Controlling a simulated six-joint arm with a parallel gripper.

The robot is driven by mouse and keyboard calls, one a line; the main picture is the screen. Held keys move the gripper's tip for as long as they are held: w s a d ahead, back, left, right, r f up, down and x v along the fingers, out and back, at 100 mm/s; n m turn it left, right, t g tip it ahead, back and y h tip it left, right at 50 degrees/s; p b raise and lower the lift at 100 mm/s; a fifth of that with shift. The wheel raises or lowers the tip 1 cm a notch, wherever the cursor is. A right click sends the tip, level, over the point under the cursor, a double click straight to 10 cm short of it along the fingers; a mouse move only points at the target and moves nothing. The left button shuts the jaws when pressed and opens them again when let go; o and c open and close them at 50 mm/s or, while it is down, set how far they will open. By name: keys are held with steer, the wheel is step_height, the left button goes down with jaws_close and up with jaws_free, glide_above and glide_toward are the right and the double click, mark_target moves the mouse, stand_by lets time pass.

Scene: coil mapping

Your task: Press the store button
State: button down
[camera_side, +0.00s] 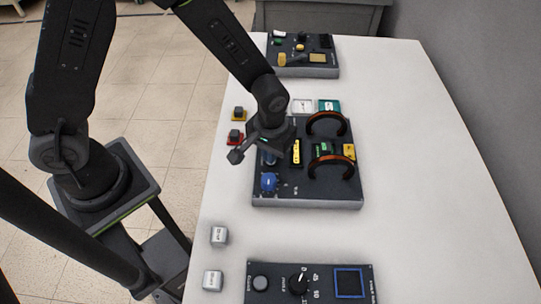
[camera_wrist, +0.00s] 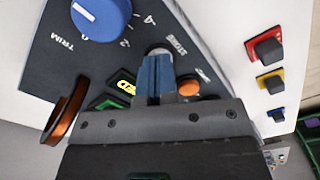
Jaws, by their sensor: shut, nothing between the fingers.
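In the wrist view a round grey button (camera_wrist: 160,46) sits on the dark panel (camera_wrist: 60,40), beside a small white label that seems to read STORE. My gripper (camera_wrist: 157,58) is shut and empty. Its blue-grey fingertips overlap the near edge of the button; I cannot tell whether they touch it. In the side view my gripper (camera_side: 267,153) is low over the left part of the middle panel (camera_side: 305,203) and hides the button there.
Beside the fingers are an orange button (camera_wrist: 187,87) and a blue TRIM knob (camera_wrist: 100,18). Two orange-brown arches (camera_side: 328,116) stand on the panel. Red (camera_wrist: 266,48) and yellow (camera_wrist: 271,82) button blocks stand apart. The table's right side (camera_side: 430,170) is clear.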

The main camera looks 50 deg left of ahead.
steer(key=shift+r, duration=3.2)
steer(key=shift+a+r, duration=0.15)
steer(key=shift+r, duration=0.15)
steer(key=s+a+r+m+t, duration=0.1)
steer(key=s+a+r+t, duration=0.1)
steer(key=s+a+r, duration=0.3)
steer(key=s+a+r+m+t, duration=0.2)
steer(key=s+a+r, duration=0.4)
steer(key=r, duration=0.7)
steer(key=shift+s+t, duration=0.8)
steer(key=shift+s, duration=0.2)
